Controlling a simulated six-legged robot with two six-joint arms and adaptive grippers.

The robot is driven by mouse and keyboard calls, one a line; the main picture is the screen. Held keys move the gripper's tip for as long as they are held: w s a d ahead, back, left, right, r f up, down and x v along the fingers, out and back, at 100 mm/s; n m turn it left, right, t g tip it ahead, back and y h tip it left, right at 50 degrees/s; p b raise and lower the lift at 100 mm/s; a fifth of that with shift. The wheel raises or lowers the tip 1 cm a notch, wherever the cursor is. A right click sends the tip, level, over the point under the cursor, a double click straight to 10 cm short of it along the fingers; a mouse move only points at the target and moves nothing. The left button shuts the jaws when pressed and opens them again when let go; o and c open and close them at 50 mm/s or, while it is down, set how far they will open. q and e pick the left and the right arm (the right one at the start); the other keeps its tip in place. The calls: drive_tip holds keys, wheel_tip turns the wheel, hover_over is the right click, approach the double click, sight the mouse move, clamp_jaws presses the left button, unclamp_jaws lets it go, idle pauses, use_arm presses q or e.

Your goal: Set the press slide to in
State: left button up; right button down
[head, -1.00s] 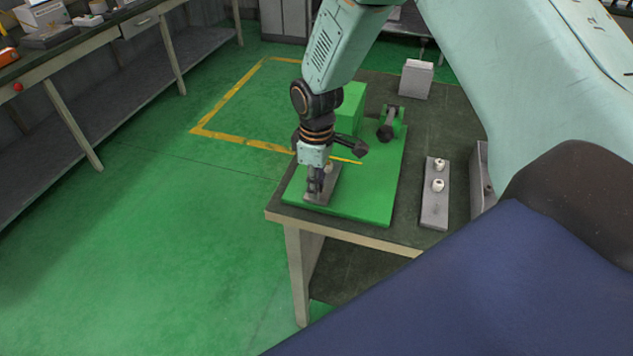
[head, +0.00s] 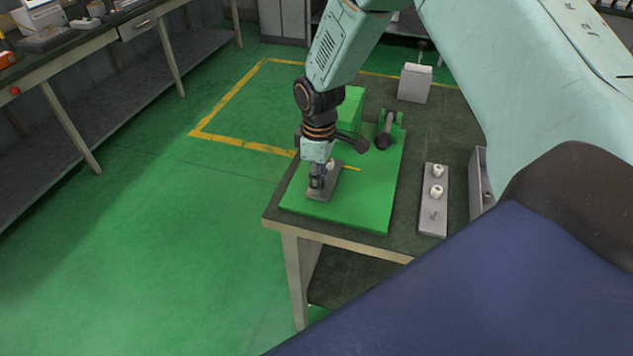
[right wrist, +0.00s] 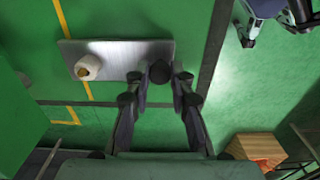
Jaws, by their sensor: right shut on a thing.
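The press slide is a flat grey plate (head: 321,194) lying on the green press base (head: 365,205). It carries a white fitting with a brownish top, seen in the right wrist view (right wrist: 88,67). A dark round knob (right wrist: 160,71) stands at the plate's near-operator end. My right gripper (head: 317,184) points down over the plate. In the right wrist view its two fingers (right wrist: 161,78) are shut around the knob. A green block (head: 350,108) rises at the back of the base, partly hidden by my right arm.
A grey strip (head: 432,215) with two white fittings lies right of the base, beside a grey open box (head: 478,180). A grey block (head: 414,84) stands at the table's back. A dark-ended green lever (head: 385,130) rises from the base. Floor left of the table is clear.

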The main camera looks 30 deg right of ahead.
drive_tip(key=shift+w+d, duration=0.15)
drive_tip(key=c, duration=1.2)
unclamp_jaws()
wheel_tip(320, 180, up, 12)
drive_tip(key=shift+o, duration=0.2)
